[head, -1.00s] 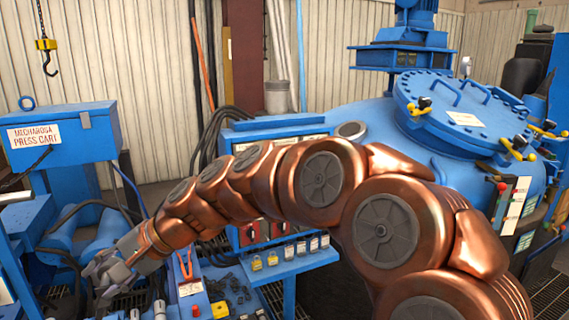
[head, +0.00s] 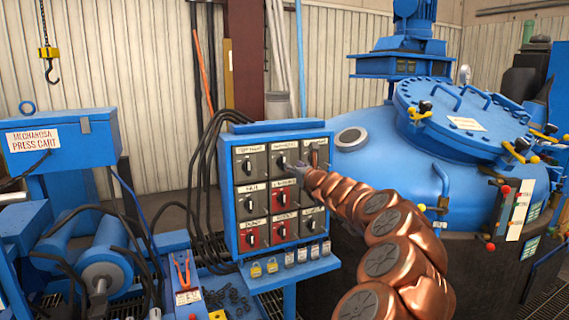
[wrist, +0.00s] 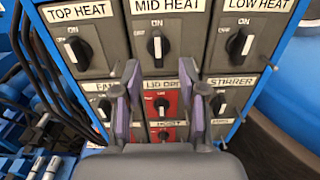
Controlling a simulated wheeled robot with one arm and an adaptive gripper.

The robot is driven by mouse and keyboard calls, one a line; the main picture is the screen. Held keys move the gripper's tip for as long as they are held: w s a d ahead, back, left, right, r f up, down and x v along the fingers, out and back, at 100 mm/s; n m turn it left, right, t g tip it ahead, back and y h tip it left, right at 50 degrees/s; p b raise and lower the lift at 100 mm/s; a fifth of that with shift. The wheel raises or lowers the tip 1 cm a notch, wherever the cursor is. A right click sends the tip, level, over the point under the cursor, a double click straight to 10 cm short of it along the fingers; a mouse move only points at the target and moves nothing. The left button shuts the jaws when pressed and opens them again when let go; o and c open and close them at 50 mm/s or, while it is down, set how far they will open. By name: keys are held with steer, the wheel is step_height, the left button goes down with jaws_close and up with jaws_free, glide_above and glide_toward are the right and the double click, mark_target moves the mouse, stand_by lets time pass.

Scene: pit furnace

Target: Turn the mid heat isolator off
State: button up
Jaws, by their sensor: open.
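The mid heat isolator (wrist: 157,45) is a black knob on a grey plate under a MID HEAT label, top row centre of the panel. Its white mark stands upright, in line with ON. In the head view it is the top middle switch (head: 282,159). My gripper (wrist: 163,82) is open and empty in the wrist view, its fingers below the mid heat knob and on either side of the middle column. They look apart from the knob. In the head view the gripper (head: 302,168) is small at the panel front, its fingers hard to make out.
The top heat knob (wrist: 76,50) and low heat knob (wrist: 240,42) flank it. Lower rows hold more switches, including a red lid plate (wrist: 161,104).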

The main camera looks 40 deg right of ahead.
mark_target(284, 160)
steer(key=shift+p+x, duration=0.5)
steer(key=shift+x, duration=2)
steer(key=shift+w+d+r+p, duration=0.15)
steer(key=shift+w+p, duration=0.3)
steer(key=shift+w, duration=0.15)
steer(key=shift+w+d, duration=0.1)
steer(key=shift+w, duration=0.55)
steer(key=shift+c, duration=0.4)
jaws_close()
